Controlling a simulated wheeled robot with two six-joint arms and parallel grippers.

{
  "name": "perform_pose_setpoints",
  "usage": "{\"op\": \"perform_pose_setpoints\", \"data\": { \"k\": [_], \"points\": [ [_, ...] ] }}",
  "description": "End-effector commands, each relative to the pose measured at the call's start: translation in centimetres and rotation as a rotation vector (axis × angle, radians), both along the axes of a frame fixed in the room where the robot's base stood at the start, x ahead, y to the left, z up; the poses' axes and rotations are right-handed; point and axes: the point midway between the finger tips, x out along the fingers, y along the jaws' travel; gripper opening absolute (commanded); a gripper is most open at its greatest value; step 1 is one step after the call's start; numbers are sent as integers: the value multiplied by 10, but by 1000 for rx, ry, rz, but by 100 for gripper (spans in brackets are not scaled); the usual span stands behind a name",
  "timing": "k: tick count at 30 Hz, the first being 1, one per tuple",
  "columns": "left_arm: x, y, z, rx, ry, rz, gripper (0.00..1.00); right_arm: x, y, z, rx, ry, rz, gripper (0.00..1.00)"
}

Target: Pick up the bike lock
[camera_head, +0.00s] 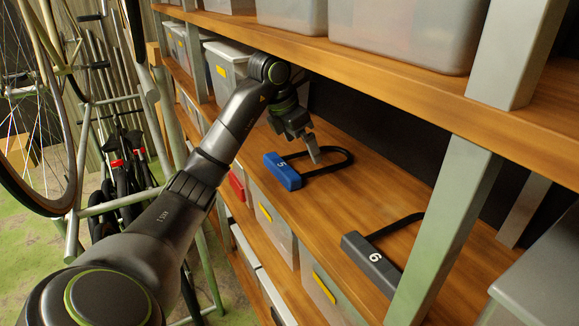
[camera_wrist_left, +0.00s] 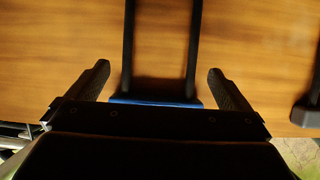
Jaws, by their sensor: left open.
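My left gripper (camera_head: 322,155) is over the blue lock's shackle. In the left wrist view my open fingers (camera_wrist_left: 158,70) stand on both sides of the shackle, with the blue body's edge (camera_wrist_left: 155,101) showing low between them. I see no grip on the lock. My right gripper is out of view.
The upper shelf board (camera_head: 400,75) runs above the arm, and a grey upright post (camera_head: 445,225) stands at the right. Grey bins (camera_head: 232,62) stand on the shelf at the back and below. A bicycle wheel is at the left.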

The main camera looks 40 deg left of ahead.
Motion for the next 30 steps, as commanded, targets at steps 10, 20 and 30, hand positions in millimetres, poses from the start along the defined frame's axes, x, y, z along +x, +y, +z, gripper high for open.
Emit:
{"op": "perform_pose_setpoints", "data": {
  "k": [10, 20, 30],
  "points": [
    [17, -8, -26, -1, 2, -2, 100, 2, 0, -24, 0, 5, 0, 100],
    [27, -12, -47, 1, 2, -1, 100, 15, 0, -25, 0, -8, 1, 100],
    [27, -12, -46, 1, 2, -1, 79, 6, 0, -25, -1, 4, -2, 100]
  ]
}}
